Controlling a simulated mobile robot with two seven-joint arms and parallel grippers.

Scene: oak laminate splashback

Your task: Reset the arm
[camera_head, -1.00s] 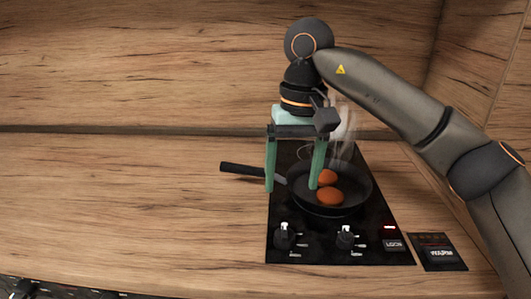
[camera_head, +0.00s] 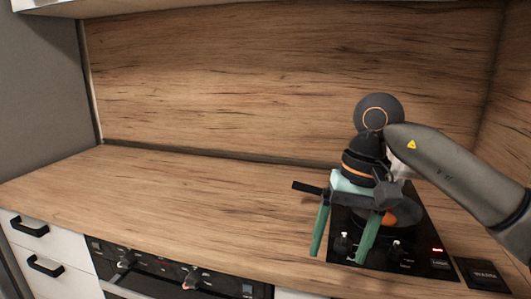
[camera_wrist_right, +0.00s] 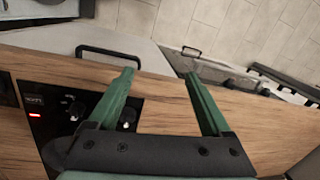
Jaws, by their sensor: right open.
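My right gripper (camera_head: 342,245) is open, its two green fingers apart with nothing between them. In the head view it hangs at the front left of the black cooktop (camera_head: 345,222), partly in front of the pan (camera_head: 408,212). In the right wrist view the open fingers (camera_wrist_right: 158,82) point toward the counter's front edge and the floor. An orange-brown piece of food (camera_head: 389,217) shows in the pan, partly hidden by the gripper. The pan's black handle (camera_head: 308,188) sticks out to the left. My left gripper is not in view.
The wooden counter (camera_head: 180,200) is bare left of the cooktop. Control knobs (camera_head: 343,243) sit at the cooktop's front. An oven front (camera_head: 170,275) and white drawers (camera_head: 40,250) lie below. A wooden splashback (camera_head: 270,80) stands behind.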

